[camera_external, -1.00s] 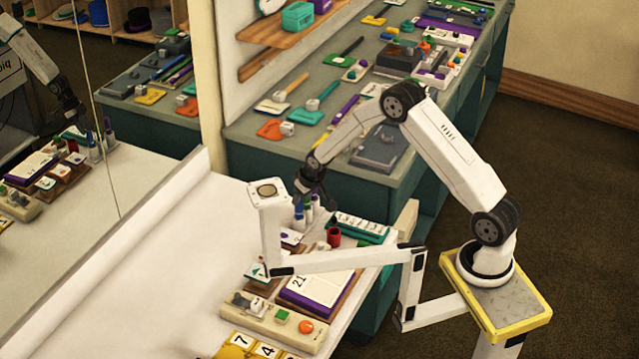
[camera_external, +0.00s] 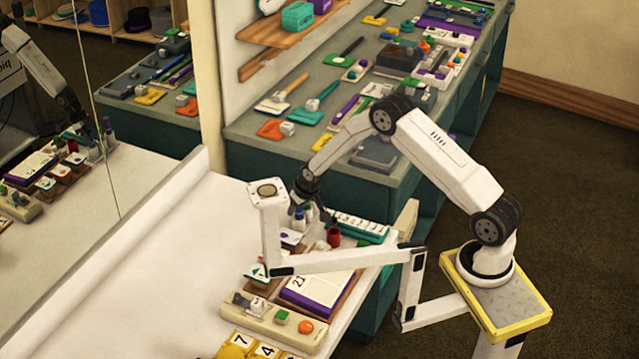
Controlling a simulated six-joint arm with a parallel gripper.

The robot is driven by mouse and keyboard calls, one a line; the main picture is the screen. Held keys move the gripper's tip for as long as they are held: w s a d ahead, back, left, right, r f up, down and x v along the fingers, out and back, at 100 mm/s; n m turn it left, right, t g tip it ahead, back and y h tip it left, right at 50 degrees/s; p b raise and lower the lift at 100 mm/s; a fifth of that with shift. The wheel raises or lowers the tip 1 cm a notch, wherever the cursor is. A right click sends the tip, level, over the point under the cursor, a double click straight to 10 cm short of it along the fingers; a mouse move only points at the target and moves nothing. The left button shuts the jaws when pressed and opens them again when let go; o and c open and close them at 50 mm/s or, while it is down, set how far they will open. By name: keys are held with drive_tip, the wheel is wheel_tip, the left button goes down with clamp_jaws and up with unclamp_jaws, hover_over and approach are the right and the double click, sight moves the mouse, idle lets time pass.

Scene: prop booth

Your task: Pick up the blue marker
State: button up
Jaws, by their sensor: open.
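Several upright markers stand close together at the far end of the white table. A marker with a blue top (camera_external: 299,214) shows at the left of this group, just under my gripper. My gripper (camera_external: 308,206) is open, pointing down, with its dark fingers spread on either side of the marker tops. The fingers cover part of the group, and I cannot tell whether they touch any marker. The markers and gripper also show small in the mirror at left.
A white jointed bracket (camera_external: 340,262) crosses in front. A purple calendar (camera_external: 318,289) and a button panel (camera_external: 272,318) lie nearer. The table's left part (camera_external: 160,290) is clear.

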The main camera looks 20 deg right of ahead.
drive_tip(key=shift+c, duration=0.2)
clamp_jaws()
drive_tip(key=shift+r, duration=0.15)
drive_tip(key=shift+r, duration=4.85)
drive_tip(key=s+d, duration=0.7)
drive_tip(key=s, duration=0.1)
drive_tip(key=shift+d+f, duration=0.15)
drive_tip(key=shift+d, duration=0.15)
